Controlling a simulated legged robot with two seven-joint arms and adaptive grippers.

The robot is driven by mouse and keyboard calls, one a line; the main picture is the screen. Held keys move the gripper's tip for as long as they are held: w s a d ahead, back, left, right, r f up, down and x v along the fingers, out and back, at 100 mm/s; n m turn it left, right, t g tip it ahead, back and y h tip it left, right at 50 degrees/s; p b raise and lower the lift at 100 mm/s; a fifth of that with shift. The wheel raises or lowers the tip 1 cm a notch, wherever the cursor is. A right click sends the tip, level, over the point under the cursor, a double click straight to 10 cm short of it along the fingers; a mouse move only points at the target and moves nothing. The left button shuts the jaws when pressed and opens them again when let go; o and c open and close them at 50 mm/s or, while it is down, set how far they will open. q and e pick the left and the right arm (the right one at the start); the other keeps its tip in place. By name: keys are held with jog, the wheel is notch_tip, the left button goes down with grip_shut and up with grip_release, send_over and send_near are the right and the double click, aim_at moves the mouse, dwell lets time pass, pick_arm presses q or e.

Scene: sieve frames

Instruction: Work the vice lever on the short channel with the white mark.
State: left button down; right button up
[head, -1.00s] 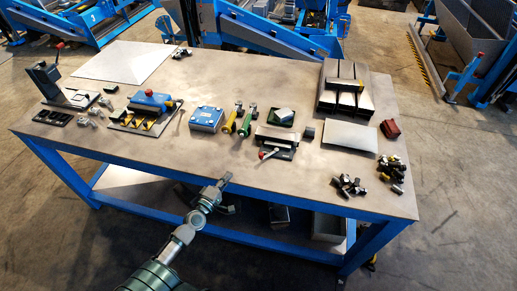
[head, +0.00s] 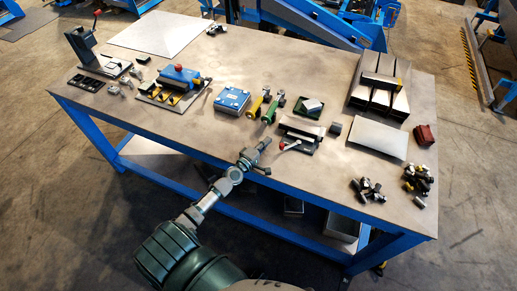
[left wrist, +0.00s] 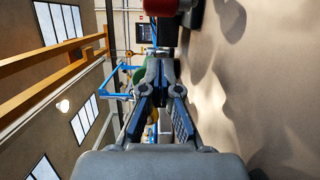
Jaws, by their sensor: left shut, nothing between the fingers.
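A small vice (head: 302,131) stands near the front edge of the table, with a light grey metal piece at its top. Its lever (head: 292,145) ends in a red knob (head: 283,147) on the left. I cannot make out a white mark or tell whether that piece is the short channel. My left gripper (head: 264,142) is shut and empty at the table's front edge, just left of the red knob and apart from it. In the left wrist view its fingers (left wrist: 165,62) are together, with a red rounded part (left wrist: 161,7) beyond them. My right gripper is not in view.
Yellow (head: 259,102) and green (head: 273,108) handled tools and a blue box (head: 232,100) lie left of the vice. A small dark block (head: 335,128) and a metal plate (head: 377,139) lie right. Dark channels (head: 380,101) stand behind. The table front left of my gripper is clear.

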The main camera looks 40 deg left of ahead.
pick_arm(q)
jog(key=shift+w+d, duration=0.1)
jog(key=shift+w, duration=1.05)
jog(key=d, duration=0.1)
jog(key=s+d+p, duration=0.1)
jog(key=d, duration=0.1)
jog(key=shift+s+r, duration=0.15)
jog(key=shift+s, duration=0.05)
jog(key=shift+s+d+p, duration=0.15)
jog(key=shift+d+p, duration=0.1)
jog(key=shift+p, duration=0.1)
jog(key=shift+f, duration=0.2)
jog(key=shift+d, duration=0.1)
